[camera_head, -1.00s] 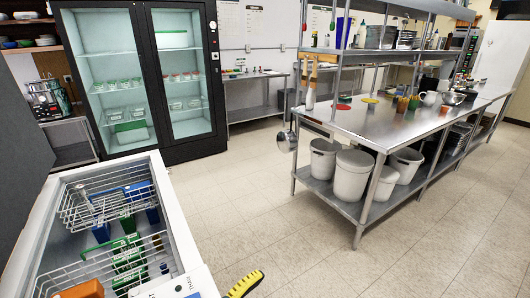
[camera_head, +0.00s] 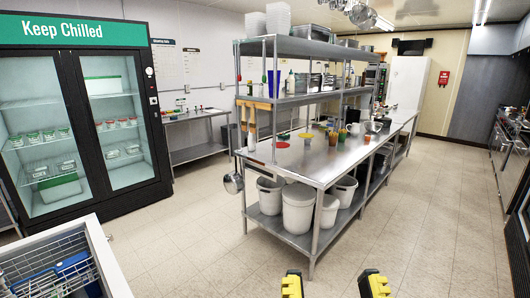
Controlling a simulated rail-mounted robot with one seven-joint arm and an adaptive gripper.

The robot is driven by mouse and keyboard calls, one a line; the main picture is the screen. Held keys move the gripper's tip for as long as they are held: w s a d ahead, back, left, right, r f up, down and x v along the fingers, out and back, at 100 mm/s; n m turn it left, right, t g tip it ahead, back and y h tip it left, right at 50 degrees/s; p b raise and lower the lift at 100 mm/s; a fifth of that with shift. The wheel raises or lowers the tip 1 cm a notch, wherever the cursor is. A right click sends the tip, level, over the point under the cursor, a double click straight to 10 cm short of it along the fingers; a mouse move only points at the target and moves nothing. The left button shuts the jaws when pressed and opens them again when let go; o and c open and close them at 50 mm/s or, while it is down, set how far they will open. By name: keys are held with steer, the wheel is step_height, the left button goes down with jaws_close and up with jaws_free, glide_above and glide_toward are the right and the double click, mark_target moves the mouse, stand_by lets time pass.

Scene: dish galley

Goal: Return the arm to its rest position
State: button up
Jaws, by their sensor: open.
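My gripper (camera_head: 333,286) shows at the bottom edge of the head view, right of centre. Its two yellow and black fingertips stand well apart. It is open, with nothing visible between the tips, only floor. The rest of the gripper and the arm are below the frame.
An open chest with wire baskets (camera_head: 52,268) is at the lower left. A fridge with glass doors (camera_head: 82,110) stands behind it. A steel worktable (camera_head: 325,170) with shelves and white bins (camera_head: 298,205) stands ahead. The floor (camera_head: 430,225) to the right is clear.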

step_height(320, 180, up, 29)
steer(key=p, duration=2.5)
steer(key=shift+f, duration=0.2)
steer(key=shift+c, duration=0.3)
